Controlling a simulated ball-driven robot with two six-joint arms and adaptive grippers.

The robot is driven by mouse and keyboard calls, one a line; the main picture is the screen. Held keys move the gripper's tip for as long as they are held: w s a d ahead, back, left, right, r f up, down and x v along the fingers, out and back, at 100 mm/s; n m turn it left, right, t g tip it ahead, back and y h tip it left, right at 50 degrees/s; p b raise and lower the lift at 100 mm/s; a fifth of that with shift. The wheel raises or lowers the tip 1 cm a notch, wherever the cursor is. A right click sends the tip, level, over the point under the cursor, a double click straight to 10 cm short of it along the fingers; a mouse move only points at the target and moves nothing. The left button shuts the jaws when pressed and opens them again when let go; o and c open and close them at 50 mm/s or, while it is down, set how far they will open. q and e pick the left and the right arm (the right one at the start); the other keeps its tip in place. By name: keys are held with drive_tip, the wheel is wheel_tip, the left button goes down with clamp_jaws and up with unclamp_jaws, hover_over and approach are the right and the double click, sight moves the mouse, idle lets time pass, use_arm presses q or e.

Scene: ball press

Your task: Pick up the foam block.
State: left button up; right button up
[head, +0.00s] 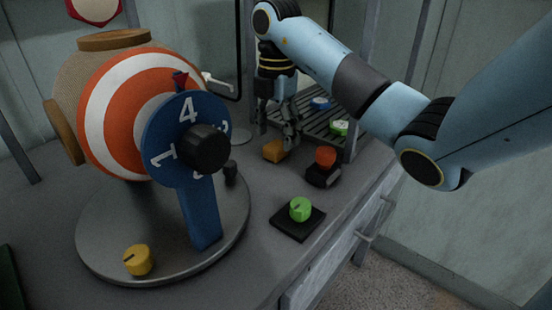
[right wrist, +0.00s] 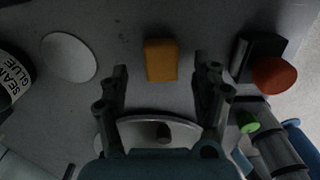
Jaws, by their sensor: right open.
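The foam block (head: 273,150) is a small orange-yellow block lying on the grey table, just below my right gripper in the head view. In the right wrist view the foam block (right wrist: 161,60) lies between and beyond the fingertips, with table showing on both sides. The gripper fingers partly overlap the block in the head view. My left gripper is not in view.
A red knob (head: 325,158) on a black base stands right of the block. A green knob (head: 300,209) on a black plate is nearer. A striped ball with a blue numbered dial (head: 176,172) fills the left. A slatted rack (head: 345,112) stands behind.

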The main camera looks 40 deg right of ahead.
sight(276, 145)
wheel_tip(276, 145, down, 4)
drive_tip(key=shift+s+a+r, duration=0.1)
drive_tip(key=shift+r, duration=0.05)
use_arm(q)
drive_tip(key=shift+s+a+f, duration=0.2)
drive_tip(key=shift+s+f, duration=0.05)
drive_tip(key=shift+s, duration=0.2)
use_arm(e)
drive_tip(key=c, duration=1)
drive_tip(key=shift+r, duration=0.5)
wheel_tip(276, 145, up, 9)
drive_tip(key=p, duration=0.7)
drive_tip(key=shift+r, duration=0.15)
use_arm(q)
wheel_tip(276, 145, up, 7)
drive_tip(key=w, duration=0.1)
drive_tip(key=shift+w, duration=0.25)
